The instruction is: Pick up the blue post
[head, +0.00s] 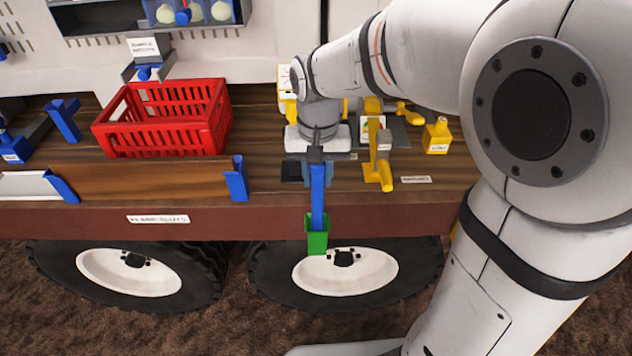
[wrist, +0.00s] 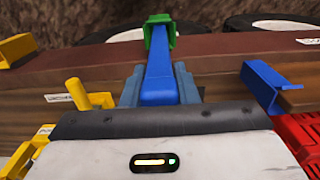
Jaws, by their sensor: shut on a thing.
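The blue post (head: 318,196) is a long blue bar with a green block-shaped end (head: 317,240). My gripper (head: 317,168) is shut on the blue post near its upper part. The post points down and toward the camera, with its green end in front of the table's front edge in the head view. In the wrist view the blue post (wrist: 158,75) lies between the two blue-grey fingers of my gripper (wrist: 160,88), and the green end (wrist: 160,38) is at the far end. The part of the post under the wrist housing is hidden.
A red crate (head: 165,118) stands on the wooden table (head: 265,180) to the left. Blue brackets (head: 238,178) hold a plank (head: 150,180) at the front left. Yellow parts (head: 380,165) stand just right of my gripper. Wheels (head: 345,272) are below the table edge.

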